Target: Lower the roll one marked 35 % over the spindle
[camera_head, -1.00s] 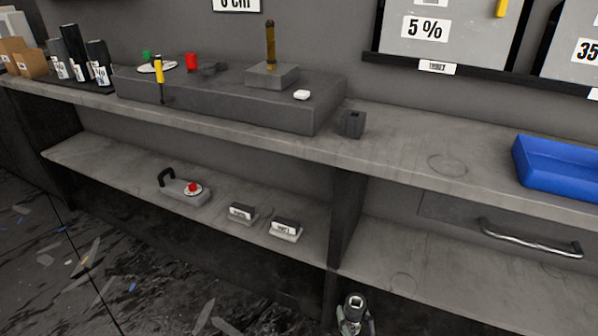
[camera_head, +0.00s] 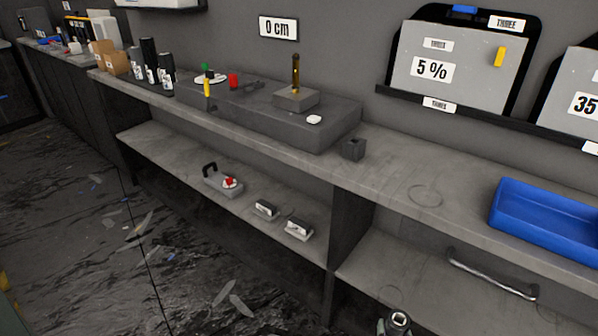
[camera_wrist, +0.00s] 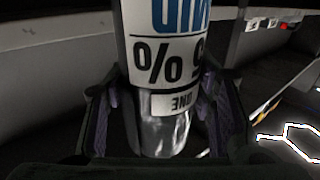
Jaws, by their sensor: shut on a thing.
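In the wrist view my gripper (camera_wrist: 162,112) is shut on roll one (camera_wrist: 158,135), with a finger on each side. The roll is a shiny cylinder with a white label. The label appears upside down, showing "ONE" and a percentage whose figures are partly cut off. The roll's far end is out of frame. In the head view a slim brass-coloured spindle (camera_head: 296,70) stands upright on a grey block (camera_head: 296,98) on the bench. Nothing is around the spindle. The roll is away from it; no clear view shows the gripper and spindle together.
The raised slab (camera_head: 325,132) also carries a white piece (camera_head: 314,119), a red piece (camera_head: 233,81) and a yellow-handled tool (camera_head: 207,88). A dark cup (camera_head: 353,149) and blue tray (camera_head: 545,220) stand to the right. Dark cylinders (camera_head: 149,62) stand left. Bench between cup and tray is clear.

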